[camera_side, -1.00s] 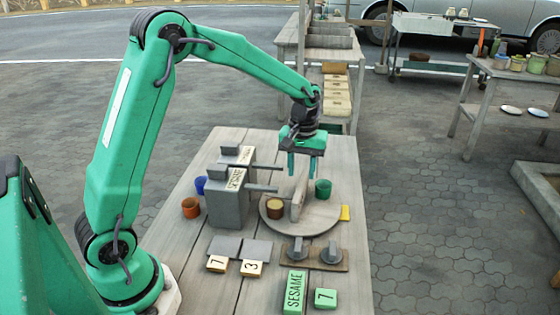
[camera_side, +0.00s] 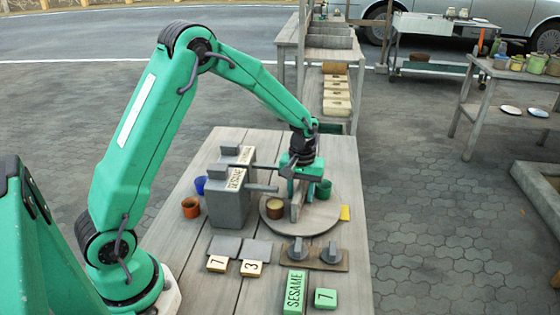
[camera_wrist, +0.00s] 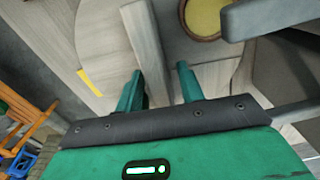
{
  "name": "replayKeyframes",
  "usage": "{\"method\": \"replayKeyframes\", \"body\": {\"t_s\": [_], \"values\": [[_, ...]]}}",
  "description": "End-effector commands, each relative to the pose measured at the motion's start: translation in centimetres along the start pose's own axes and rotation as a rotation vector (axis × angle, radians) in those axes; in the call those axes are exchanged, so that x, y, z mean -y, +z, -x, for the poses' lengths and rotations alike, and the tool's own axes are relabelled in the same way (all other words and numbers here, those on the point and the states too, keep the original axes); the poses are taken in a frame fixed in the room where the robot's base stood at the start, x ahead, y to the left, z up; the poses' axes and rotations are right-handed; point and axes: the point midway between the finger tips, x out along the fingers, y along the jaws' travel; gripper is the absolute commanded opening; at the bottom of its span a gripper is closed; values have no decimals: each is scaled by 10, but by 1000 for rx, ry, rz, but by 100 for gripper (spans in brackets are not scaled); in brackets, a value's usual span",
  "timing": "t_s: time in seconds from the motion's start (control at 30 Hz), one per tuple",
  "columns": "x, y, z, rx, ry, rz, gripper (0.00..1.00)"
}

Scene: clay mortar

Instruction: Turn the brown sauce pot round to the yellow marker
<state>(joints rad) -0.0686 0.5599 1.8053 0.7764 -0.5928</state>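The brown sauce pot (camera_side: 275,208) sits on the front left of a round grey turntable (camera_side: 310,226). In the wrist view the pot (camera_wrist: 205,18) shows a yellow filling at the top edge. An upright grey vane (camera_wrist: 148,45) stands on the turntable, right of the pot in the side view. My gripper (camera_side: 298,190) is lowered over the vane. In the wrist view its fingers (camera_wrist: 160,80) are open, one each side of the vane, with a gap on the right. The yellow marker (camera_side: 345,213) lies at the turntable's right edge; it also shows in the wrist view (camera_wrist: 90,82).
A green pot (camera_side: 323,188) stands on the turntable behind my gripper. Grey blocks labelled SESAME (camera_side: 228,205) with rods reach toward the turntable from the left. An orange pot (camera_side: 190,207) and blue pot (camera_side: 200,185) stand farther left. Knobs (camera_side: 297,250) and tiles lie in front.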

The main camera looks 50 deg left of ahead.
Motion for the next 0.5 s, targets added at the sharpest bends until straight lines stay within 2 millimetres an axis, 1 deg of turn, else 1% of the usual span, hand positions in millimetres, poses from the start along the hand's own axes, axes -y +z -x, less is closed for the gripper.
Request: {"method": "replayKeyframes", "body": {"t_s": [0.17,0.2,0.27,0.3,0.4,0.5], "values": [[0,0,0,0,0,0,38],[0,0,0,0,0,0,36],[0,0,0,0,0,0,24],[0,0,0,0,0,0,17],[0,0,0,0,0,0,0],[0,0,0,0,0,0,0]]}}
